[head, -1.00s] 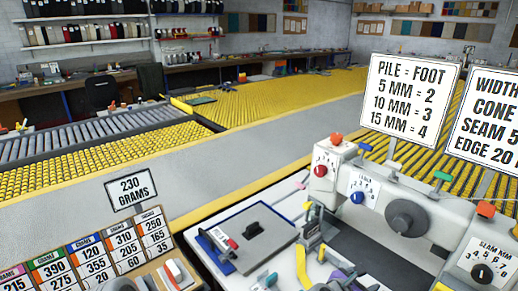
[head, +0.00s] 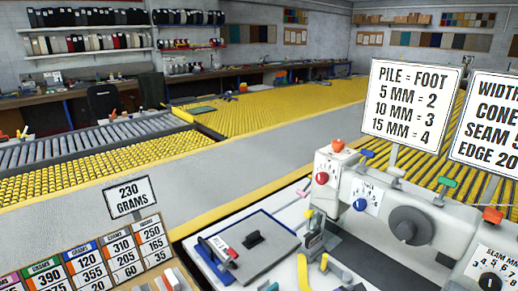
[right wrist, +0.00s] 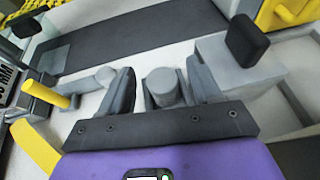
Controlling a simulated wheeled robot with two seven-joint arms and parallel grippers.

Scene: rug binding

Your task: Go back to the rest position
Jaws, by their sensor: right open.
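My right gripper (right wrist: 162,82) shows in the right wrist view with its two dark fingers apart. A grey cylinder (right wrist: 162,88) appears between the fingers; I cannot tell whether it touches either one. The purple part below is my own wrist. My left gripper is not in view. In the head view, the white sewing machine (head: 385,212) stands at the right.
A card rack (head: 90,258) stands at lower left. Two signs, one a pile chart (head: 412,103), rise above the machine. Yellow roller tables (head: 290,108) lie beyond the grey aisle.

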